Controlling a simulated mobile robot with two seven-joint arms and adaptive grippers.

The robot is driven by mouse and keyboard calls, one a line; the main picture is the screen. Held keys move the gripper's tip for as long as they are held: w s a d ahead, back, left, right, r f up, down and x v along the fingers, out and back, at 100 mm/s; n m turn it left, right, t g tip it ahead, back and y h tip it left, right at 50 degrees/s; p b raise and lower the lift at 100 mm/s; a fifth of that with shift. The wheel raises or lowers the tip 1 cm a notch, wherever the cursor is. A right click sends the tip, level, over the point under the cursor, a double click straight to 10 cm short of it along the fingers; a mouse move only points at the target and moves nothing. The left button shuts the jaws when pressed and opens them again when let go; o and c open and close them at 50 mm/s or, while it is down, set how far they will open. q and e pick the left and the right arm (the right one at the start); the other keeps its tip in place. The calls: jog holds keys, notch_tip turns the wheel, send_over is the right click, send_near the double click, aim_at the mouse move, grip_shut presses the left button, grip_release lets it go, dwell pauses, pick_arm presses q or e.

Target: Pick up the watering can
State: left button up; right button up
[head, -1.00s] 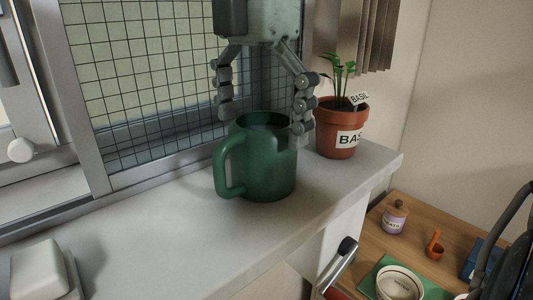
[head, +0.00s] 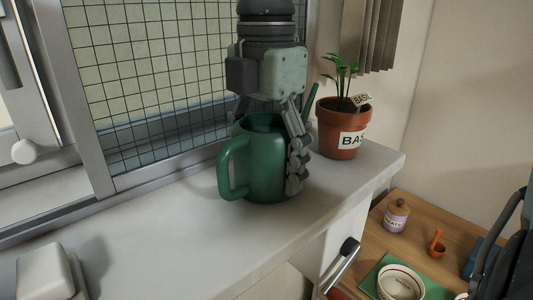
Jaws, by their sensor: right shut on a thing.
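The green watering can (head: 266,172) stands upright on the white window sill, its handle to the left. Part of its spout (head: 312,98) shows behind my right gripper, to the right. My right gripper (head: 268,150) comes down from above and is shut on the can. One finger lies along the can's right side; the other is mostly hidden behind the can. My left gripper is not in view.
A basil plant in a terracotta pot (head: 340,130) stands close to the right on the sill (head: 180,225). The gridded window is behind. A white block (head: 45,270) is at the lower left. A lower wooden counter (head: 420,232) holds a jar (head: 396,216) and a bowl (head: 400,284).

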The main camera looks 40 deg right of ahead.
jog(key=c, duration=0.7)
jog(key=shift+c, duration=0.4)
jog(key=shift+r, duration=0.15)
